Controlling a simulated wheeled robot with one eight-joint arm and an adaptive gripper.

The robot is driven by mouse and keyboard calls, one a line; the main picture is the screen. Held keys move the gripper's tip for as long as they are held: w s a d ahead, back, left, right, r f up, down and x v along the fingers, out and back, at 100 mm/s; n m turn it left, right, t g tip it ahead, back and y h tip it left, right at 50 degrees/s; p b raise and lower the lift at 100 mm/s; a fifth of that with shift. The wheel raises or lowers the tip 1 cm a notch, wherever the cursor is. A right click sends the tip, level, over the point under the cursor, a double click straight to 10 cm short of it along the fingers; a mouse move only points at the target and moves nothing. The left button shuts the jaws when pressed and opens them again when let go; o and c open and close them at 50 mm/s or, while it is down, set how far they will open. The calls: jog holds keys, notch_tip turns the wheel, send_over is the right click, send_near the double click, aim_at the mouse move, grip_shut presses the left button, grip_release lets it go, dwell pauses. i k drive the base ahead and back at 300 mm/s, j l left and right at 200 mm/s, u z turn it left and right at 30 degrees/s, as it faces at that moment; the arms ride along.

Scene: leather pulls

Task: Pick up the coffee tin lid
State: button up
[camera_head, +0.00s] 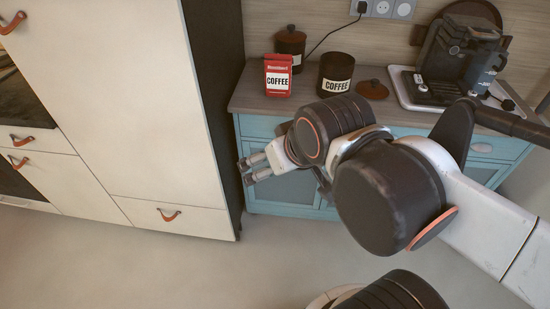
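The coffee tin lid (372,90), brown with a small knob, lies on the counter just right of a dark tin labelled COFFEE (336,73). That tin stands upright, with its top uncovered. My gripper (245,172) is in front of the blue cabinet, lower than the countertop and well left of the lid. Its two fingers point left and are apart, with nothing seen between them. My arm comes in from the right and hides part of the counter's front edge.
A red COFFEE packet (278,76) and another dark tin with its lid on (290,46) stand left of the open tin. A coffee machine (460,55) on a light tray (412,101) stands right of the lid. A tall white cabinet (120,95) borders the counter's left side.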

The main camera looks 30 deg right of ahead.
aim_at(373, 91)
jog(key=z, duration=1.4)
jog(key=i+l+u, duration=0.1)
jog(key=i, duration=0.3)
jog(key=i+l+u, duration=0.1)
jog(key=i, duration=0.35)
jog(key=i+l, duration=0.25)
jog(key=i, duration=0.15)
jog(key=u, duration=0.05)
